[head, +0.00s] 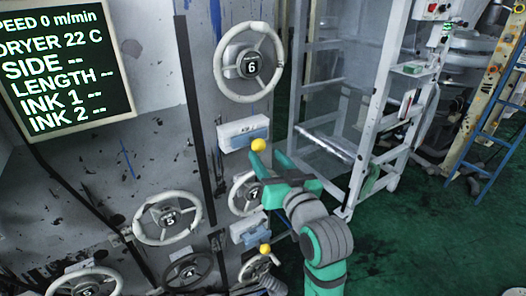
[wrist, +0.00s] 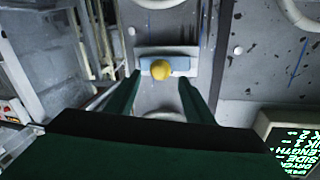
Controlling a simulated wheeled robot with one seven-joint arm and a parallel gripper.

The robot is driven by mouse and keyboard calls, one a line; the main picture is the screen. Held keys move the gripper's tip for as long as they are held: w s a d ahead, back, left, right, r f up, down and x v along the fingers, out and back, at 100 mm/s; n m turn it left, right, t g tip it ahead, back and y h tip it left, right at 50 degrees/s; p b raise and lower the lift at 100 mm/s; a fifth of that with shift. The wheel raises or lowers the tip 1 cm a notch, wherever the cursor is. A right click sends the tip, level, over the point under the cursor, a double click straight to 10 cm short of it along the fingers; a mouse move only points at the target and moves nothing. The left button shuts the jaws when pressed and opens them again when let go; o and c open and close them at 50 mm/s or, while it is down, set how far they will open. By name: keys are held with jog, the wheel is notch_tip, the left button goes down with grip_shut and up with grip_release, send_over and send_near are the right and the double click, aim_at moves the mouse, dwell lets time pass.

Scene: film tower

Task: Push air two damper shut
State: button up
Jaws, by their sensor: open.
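Two damper units with yellow ball knobs sit on the grey machine panel in the head view. The upper one is a white box with a blue face (head: 243,133), and its yellow knob (head: 258,145) stands out at its lower right. The lower white and blue box (head: 250,230) has its own yellow knob (head: 265,249). I cannot read which is air two. My green gripper (head: 267,157) is open, its fingertips close to the upper knob. In the wrist view a yellow knob (wrist: 161,69) appears between the open fingers (wrist: 160,82), before a blue plate (wrist: 180,63). I cannot tell whether they touch.
A white handwheel marked 6 (head: 249,62) is above the upper box, and handwheel 7 (head: 246,194) is below it, partly behind my gripper. More handwheels (head: 168,218) are at left. A display screen (head: 63,68) hangs upper left. A white frame rack (head: 385,110) stands right; green floor (head: 420,240) is open.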

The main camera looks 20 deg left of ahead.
jog(key=shift+v, duration=2.8)
jog(key=shift+f, duration=0.1)
jog(key=s+d+f+m+t+h, duration=0.1)
jog(key=s+d+f+m+h, duration=0.15)
jog(key=f, duration=0.65)
jog(key=s+d+f+m+t+h, duration=0.1)
jog(key=s+f+m+h, duration=0.25)
jog(key=f, duration=0.55)
jog(key=s+d+f+m+t+h, duration=0.1)
jog(key=s+d+f+m+h, duration=0.2)
jog(key=f, duration=0.5)
jog(key=s+d+f+n, duration=0.1)
jog(key=s+f, duration=0.2)
jog(key=s, duration=0.6)
jog(key=s+d+f+n+g+h, duration=0.1)
jog(key=s+f, duration=0.2)
jog(key=s, duration=0.7)
jog(key=s+d+f+n+g, duration=0.1)
jog(key=s+f+n, duration=0.1)
jog(key=s, duration=0.8)
jog(key=shift+s+d+f+h, duration=0.2)
jog(key=shift+f+h, duration=0.1)
jog(key=shift+f, duration=0.25)
